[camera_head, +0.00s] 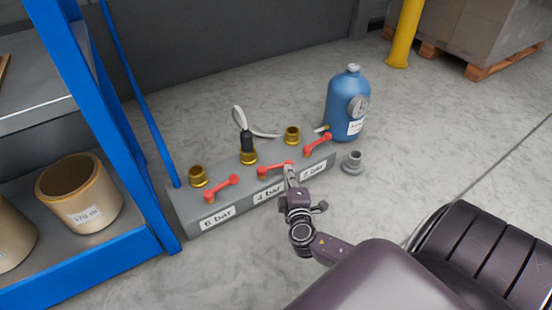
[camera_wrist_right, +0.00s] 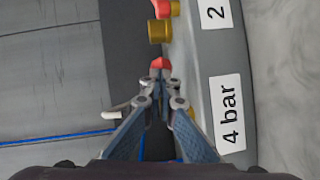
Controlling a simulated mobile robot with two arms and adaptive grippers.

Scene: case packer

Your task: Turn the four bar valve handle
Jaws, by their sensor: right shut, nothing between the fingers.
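A grey manifold block (camera_head: 187,213) lies on the floor with three red handles. The 4 bar valve handle (camera_head: 270,169) is the middle one, above the "4 bar" label (camera_head: 268,191). My right gripper (camera_head: 289,168) is shut and empty, with its fingertips at the right end of this handle; I cannot tell whether they touch. In the wrist view the fingertips (camera_wrist_right: 161,76) meet just below a red handle end (camera_wrist_right: 160,62), and the "4 bar" label (camera_wrist_right: 228,113) is to the right. The gripper hides part of the handle there. My left gripper is not in view.
The 6 bar handle (camera_head: 221,188) and 2 bar handle (camera_head: 317,145) flank the middle one. Brass fittings and a black plug (camera_head: 246,141) with a pale hose stand behind. A blue cylinder (camera_head: 346,90) and small grey fitting (camera_head: 352,163) are right; a blue rack (camera_head: 88,105) is left.

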